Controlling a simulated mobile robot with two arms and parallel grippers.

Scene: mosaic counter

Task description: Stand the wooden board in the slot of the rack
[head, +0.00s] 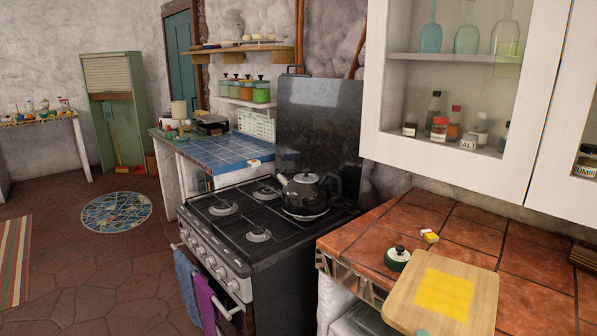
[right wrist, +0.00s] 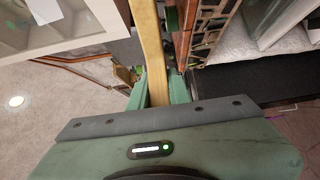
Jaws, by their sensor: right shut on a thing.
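The wooden board (head: 478,300) is pale, with a yellow square on its face, at the bottom right of the head view. It is tilted above the front edge of the tiled counter. My right gripper (right wrist: 158,92) is shut on the board; in the wrist view the board (right wrist: 150,45) shows edge-on between the green fingers. Only a bit of green at the bottom of the head view may be this gripper. A brown slatted wooden thing (head: 583,258), cut off at the right edge, may be the rack; its slot cannot be made out. My left gripper is out of view.
A green pot with a lid (head: 397,259) and a small yellow-and-white item (head: 430,236) stand on the counter (head: 480,232) behind the board. The white wall cabinet (head: 455,160) hangs above. The stove (head: 250,225) with a black kettle (head: 303,192) is left. Tiles right of the board are clear.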

